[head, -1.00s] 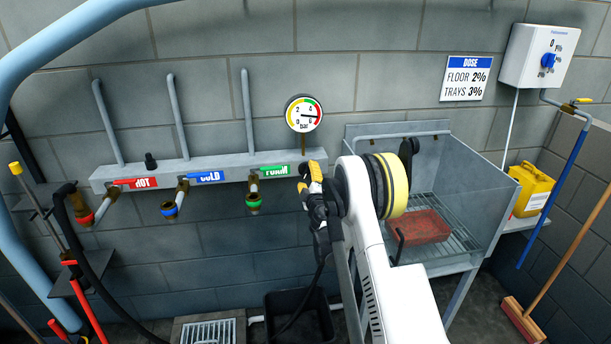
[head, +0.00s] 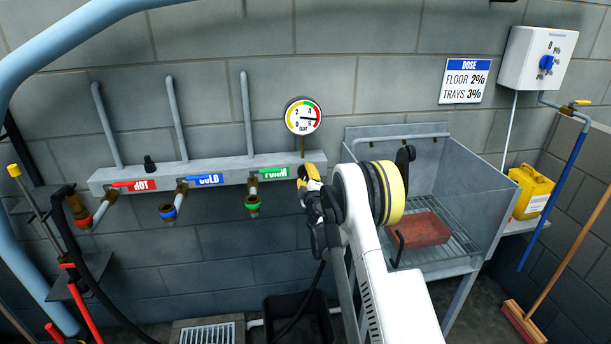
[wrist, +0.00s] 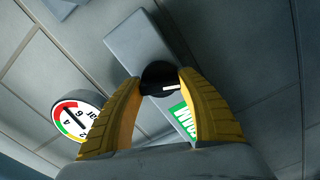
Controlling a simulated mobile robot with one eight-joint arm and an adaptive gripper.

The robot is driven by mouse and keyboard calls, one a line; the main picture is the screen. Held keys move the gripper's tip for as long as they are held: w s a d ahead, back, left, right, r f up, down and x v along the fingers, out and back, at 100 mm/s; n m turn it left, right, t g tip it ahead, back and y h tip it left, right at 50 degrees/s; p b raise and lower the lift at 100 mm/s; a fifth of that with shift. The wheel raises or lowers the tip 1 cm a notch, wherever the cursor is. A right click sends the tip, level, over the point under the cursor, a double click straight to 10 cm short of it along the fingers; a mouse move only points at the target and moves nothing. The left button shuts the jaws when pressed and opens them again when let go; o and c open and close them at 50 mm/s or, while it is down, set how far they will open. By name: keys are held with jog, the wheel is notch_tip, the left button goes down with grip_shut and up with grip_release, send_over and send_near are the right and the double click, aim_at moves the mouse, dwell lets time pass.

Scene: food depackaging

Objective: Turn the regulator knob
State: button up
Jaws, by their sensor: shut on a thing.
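The regulator knob (wrist: 159,78) is a round black knob with a white pointer line, at the end of the grey manifold (wrist: 130,35). In the wrist view it sits between the two yellow fingers of my gripper (wrist: 158,88), which are shut on it. In the head view my gripper (head: 311,172) is at the manifold's right end and hides the knob. The round pressure gauge (head: 303,115) stands just above; its needle points right, towards the high end. The gauge also shows in the wrist view (wrist: 75,118), at the left.
Red HOT (head: 140,185), blue COLD (head: 207,179) and green FOAM (head: 275,173) valve labels lie left of my gripper. A black bin (head: 295,310) is below.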

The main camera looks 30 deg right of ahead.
jog(key=n+b, duration=0.1)
jog(key=n, duration=0.3)
jog(key=n+b, duration=0.1)
jog(key=n, duration=0.3)
jog(key=shift+n+b, duration=0.3)
jog(key=n, duration=0.3)
jog(key=shift+n+b, duration=0.3)
jog(key=shift+b, duration=0.05)
jog(key=shift+n+b, duration=0.3)
jog(key=shift+n, duration=1.6)
jog(key=o, duration=1.2)
jog(key=shift+c, duration=0.2)
